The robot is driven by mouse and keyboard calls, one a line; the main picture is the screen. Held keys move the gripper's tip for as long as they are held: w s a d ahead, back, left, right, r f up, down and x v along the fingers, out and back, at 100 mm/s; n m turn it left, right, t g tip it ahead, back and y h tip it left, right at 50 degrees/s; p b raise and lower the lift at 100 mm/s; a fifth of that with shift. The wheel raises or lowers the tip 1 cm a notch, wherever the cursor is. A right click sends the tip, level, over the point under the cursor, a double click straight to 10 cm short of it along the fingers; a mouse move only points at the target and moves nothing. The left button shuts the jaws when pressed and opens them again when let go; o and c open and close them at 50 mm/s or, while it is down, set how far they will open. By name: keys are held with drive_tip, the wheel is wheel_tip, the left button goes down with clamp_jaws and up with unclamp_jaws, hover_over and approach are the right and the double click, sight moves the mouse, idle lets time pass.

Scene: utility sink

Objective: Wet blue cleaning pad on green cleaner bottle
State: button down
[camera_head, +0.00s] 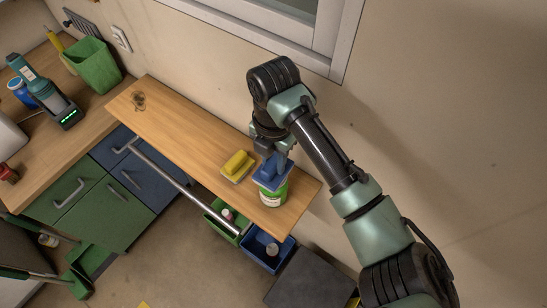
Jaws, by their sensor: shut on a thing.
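The blue cleaning pad (268,180) is directly under my gripper (279,160), which is shut on it from above. The green cleaner bottle (272,198), with a pale label, stands on the wooden shelf below the pad. The pad covers the bottle's top in this view. I cannot tell whether the pad touches the bottle or is just above it. My fingertips are partly hidden by the wrist and the pad's raised middle.
A yellow pad (237,165) lies on the shelf (185,132) just left of the bottle. Green (216,225) and blue (266,259) bins sit below the shelf's front edge. A metal rail (185,189) runs along the front. The shelf's left part is mostly clear.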

sight(273, 161)
drive_tip(key=shift+f+b, duration=0.35)
drive_tip(key=shift+f, duration=0.2)
idle(1.1)
drive_tip(key=shift+r+p, duration=2.8)
drive_tip(key=shift+r, duration=0.8)
drive_tip(key=shift+f, duration=0.1)
